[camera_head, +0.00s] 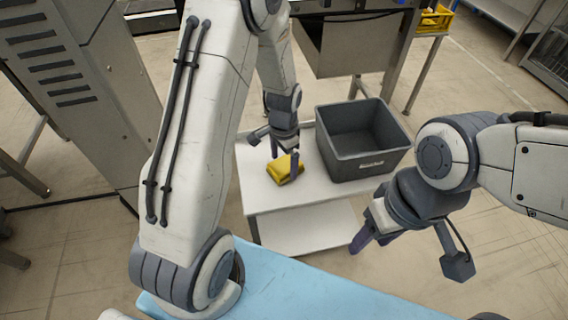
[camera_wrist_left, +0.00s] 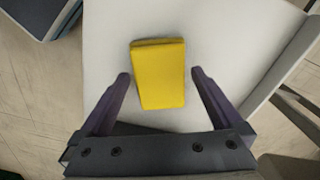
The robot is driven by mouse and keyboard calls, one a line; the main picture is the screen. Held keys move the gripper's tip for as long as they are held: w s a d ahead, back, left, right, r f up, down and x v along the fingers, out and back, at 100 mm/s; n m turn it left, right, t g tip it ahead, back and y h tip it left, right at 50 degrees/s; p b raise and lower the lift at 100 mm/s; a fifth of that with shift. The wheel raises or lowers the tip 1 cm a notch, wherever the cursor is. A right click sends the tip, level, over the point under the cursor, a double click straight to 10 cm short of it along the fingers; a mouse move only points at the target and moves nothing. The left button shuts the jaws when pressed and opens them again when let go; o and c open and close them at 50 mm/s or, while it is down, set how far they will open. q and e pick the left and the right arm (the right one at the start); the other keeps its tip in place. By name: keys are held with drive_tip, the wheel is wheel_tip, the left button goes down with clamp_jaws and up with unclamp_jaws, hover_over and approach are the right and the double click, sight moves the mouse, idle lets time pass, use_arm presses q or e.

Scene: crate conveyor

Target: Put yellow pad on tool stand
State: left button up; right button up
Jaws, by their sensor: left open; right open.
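The yellow pad (camera_head: 283,170) lies on the top of a white two-level stand (camera_head: 262,199), near its left side. In the left wrist view the pad (camera_wrist_left: 159,76) lies flat on the white top (camera_wrist_left: 222,50), between and ahead of the fingertips. My left gripper (camera_head: 285,155) is open just above the pad, and its fingers (camera_wrist_left: 158,78) are on either side with clear gaps, not touching it. My right gripper (camera_head: 372,232) is open and empty at the right, in front of the stand and away from the pad.
A grey open crate (camera_head: 362,165) stands on the stand's right part, beside the pad. It looks empty. A light blue surface (camera_head: 275,290) is at the bottom. A grey machine (camera_head: 85,90) stands at the left. A yellow crate (camera_head: 434,20) is at the back right.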

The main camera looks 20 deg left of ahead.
sight(284, 164)
use_arm(q)
wheel_tip(284, 164, up, 10)
drive_tip(key=p, duration=0.2)
drive_tip(key=s+d+r, duration=0.8)
drive_tip(key=s+d, duration=0.2)
drive_tip(key=d, duration=0.1)
drive_tip(key=s+d+r+h, duration=0.1)
drive_tip(key=s+d+r, duration=0.1)
drive_tip(key=s, duration=1)
drive_tip(key=shift+s+d+m, duration=0.3)
drive_tip(key=shift+s+d, duration=0.05)
drive_tip(key=shift+d, duration=0.35)
drive_tip(key=shift+r, duration=0.15)
